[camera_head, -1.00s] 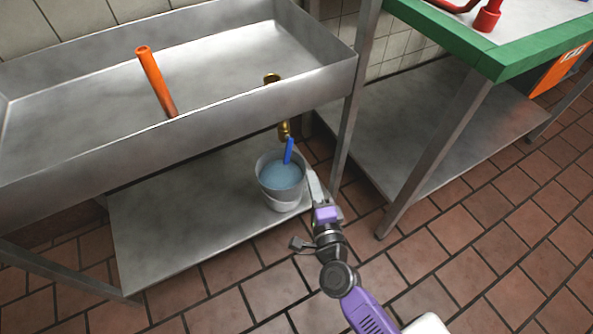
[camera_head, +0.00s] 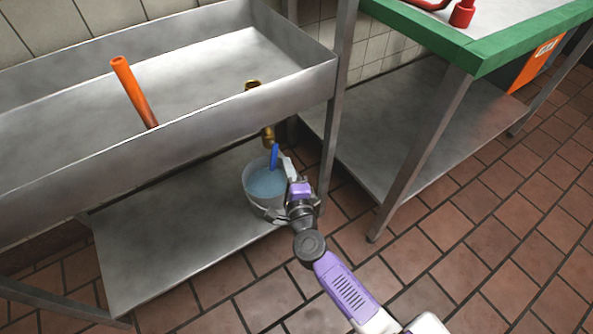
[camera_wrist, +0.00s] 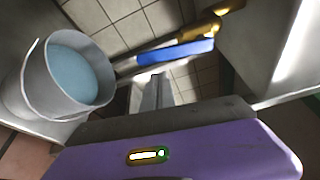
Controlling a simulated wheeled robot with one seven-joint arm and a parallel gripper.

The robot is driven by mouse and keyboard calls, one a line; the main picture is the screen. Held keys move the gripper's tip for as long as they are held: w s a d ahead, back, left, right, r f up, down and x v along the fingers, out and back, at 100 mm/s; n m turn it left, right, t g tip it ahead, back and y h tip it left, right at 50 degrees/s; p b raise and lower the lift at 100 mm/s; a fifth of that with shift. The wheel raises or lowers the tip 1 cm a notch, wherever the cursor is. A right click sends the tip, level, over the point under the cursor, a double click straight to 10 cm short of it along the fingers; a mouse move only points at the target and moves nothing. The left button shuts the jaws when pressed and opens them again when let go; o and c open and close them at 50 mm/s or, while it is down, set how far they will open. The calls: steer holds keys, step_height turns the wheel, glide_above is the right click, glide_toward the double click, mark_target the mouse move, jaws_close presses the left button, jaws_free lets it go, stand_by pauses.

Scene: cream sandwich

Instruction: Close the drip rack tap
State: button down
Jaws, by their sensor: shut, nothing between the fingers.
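The drip rack is a steel trough (camera_head: 205,108) with a brass tap (camera_head: 268,134) under its right end. The tap's blue lever (camera_head: 274,156) hangs down over the bucket in the head view. In the wrist view the brass tap (camera_wrist: 200,27) is at the top, and the blue lever (camera_wrist: 176,51) lies across the picture just beyond my fingertips. My gripper (camera_head: 287,164) is shut and empty, close beside the lever on its right. In the wrist view my shut fingers (camera_wrist: 152,84) point towards the lever; I cannot tell whether they touch it.
A grey bucket (camera_head: 250,196) holding bluish liquid (camera_head: 266,183) stands on the lower shelf (camera_head: 170,240) under the tap, left of my gripper. An orange pipe (camera_head: 133,91) stands in the trough. A rack leg (camera_head: 330,150) is close on the right. A green-edged table (camera_head: 480,55) stands farther right.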

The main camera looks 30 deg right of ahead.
mark_target(274, 164)
steer(key=shift+a+r, duration=0.15)
steer(key=shift+a, duration=0.55)
steer(key=shift+a+r+m+p, duration=0.15)
steer(key=shift+a+m+p, duration=0.3)
steer(key=shift+p, duration=0.45)
steer(key=m+p, duration=0.1)
steer(key=p, duration=0.1)
steer(key=a+m+g+p, duration=0.1)
steer(key=shift+a+r+y+p, duration=0.15)
steer(key=shift+r+y+p, duration=0.2)
steer(key=shift+y, duration=0.05)
steer(key=a+r+m+g+y+p, duration=0.1)
steer(key=a+r+m+y+p, duration=0.2)
steer(key=m+p, duration=0.4)
steer(key=shift+a+r+m+y+p, duration=0.45)
steer(key=shift+a+p, duration=0.5)
steer(key=shift+p, duration=1.4)
steer(key=shift+r, duration=0.3)
steer(key=shift+f, duration=0.1)
